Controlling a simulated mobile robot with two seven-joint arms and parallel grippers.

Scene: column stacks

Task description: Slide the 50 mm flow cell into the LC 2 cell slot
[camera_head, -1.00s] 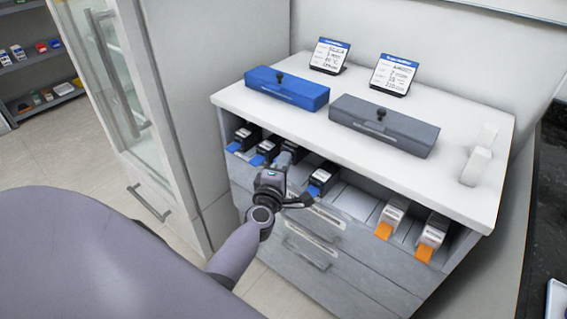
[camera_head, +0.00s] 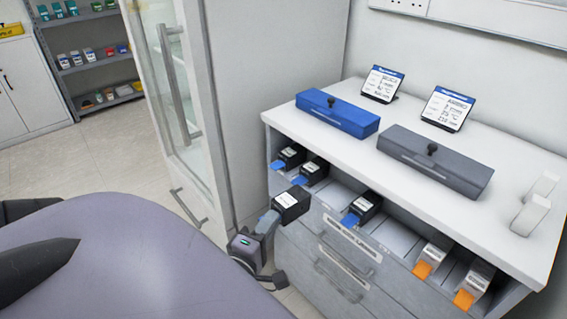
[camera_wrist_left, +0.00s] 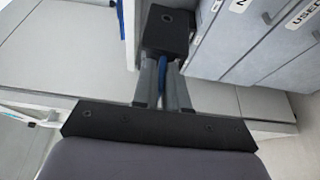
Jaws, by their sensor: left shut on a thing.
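My left gripper (camera_head: 267,222) is shut on a black flow cell (camera_head: 291,204) with a white label, held in the air in front of the cabinet's shelf. In the left wrist view my left gripper (camera_wrist_left: 163,85) pinches the blue tab (camera_wrist_left: 162,68) of the black cell (camera_wrist_left: 167,28). The label's writing is too small to read. Other black cells with blue tabs sit in the shelf bays: one at the far left (camera_head: 289,156), one beside it (camera_head: 315,171), one farther right (camera_head: 362,207). I cannot tell which opening is the LC 2 cell slot. My right gripper is not in view.
Two grey cells with orange tabs (camera_head: 434,257) (camera_head: 474,284) sit at the shelf's right, with empty bays left of them. On the cabinet top (camera_head: 380,140) stand a blue box (camera_head: 337,114), a grey box (camera_head: 435,161) and two sign cards (camera_head: 382,83) (camera_head: 447,109). Drawers lie below.

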